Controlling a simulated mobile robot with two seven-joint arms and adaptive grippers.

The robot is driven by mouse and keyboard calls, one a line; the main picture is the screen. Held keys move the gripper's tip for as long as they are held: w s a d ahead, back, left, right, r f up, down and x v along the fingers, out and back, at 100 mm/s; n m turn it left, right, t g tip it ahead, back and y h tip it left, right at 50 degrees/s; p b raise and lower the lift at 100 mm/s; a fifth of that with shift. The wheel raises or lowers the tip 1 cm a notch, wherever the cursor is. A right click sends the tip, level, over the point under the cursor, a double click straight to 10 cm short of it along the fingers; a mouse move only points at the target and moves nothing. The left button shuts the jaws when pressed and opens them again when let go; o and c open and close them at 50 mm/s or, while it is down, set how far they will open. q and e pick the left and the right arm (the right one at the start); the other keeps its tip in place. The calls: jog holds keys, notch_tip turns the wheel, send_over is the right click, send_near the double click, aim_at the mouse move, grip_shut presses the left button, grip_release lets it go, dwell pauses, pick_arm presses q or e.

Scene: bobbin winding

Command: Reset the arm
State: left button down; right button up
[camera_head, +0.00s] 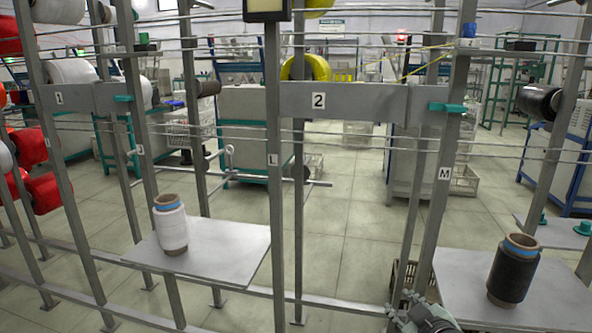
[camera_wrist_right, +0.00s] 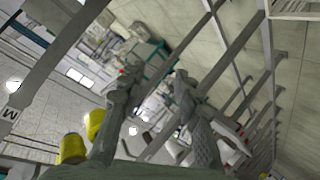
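My right gripper (camera_head: 418,314) shows at the bottom edge of the head view, just left of the right shelf, with nothing visible in it. In the right wrist view its two fingers (camera_wrist_right: 156,76) stand apart with an empty gap between them. My left gripper is in neither view. A white bobbin (camera_head: 171,226) with a blue band stands upright on the left grey shelf (camera_head: 235,242). A black bobbin (camera_head: 512,272) with a blue band stands upright on the right grey shelf (camera_head: 455,278). The right gripper is apart from both bobbins.
A metal rack with upright posts marked L (camera_head: 273,160) and M (camera_head: 443,175) and thin horizontal rods crosses the scene. A yellow spool (camera_head: 318,68) sits behind panel 2 (camera_head: 345,102). Red spools (camera_head: 30,147) hang at the far left. Open tiled floor shows behind the rack.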

jog(key=s+d+f+m+g+h, duration=0.1)
jog(key=s+d+f+g+h, duration=0.1)
jog(key=s+d+f, duration=0.4)
jog(key=s+d+f+m+g+h, duration=0.1)
jog(key=s+d+f+g, duration=0.1)
jog(key=s+d+f, duration=0.5)
jog(key=s+d+f+g+h, duration=0.3)
jog(key=s+d+f+g, duration=0.3)
jog(key=s+d+f, duration=0.65)
jog(key=s+a+f+m+y, duration=0.1)
jog(key=s+a+f+y, duration=0.1)
jog(key=a, duration=0.8)
jog(key=s+a+f+m+y, duration=0.2)
jog(key=a+f, duration=0.2)
jog(key=a, duration=0.7)
jog(key=shift+s+a+f+m, duration=0.15)
jog(key=shift+s+a+m, duration=0.15)
jog(key=shift+s, duration=0.05)
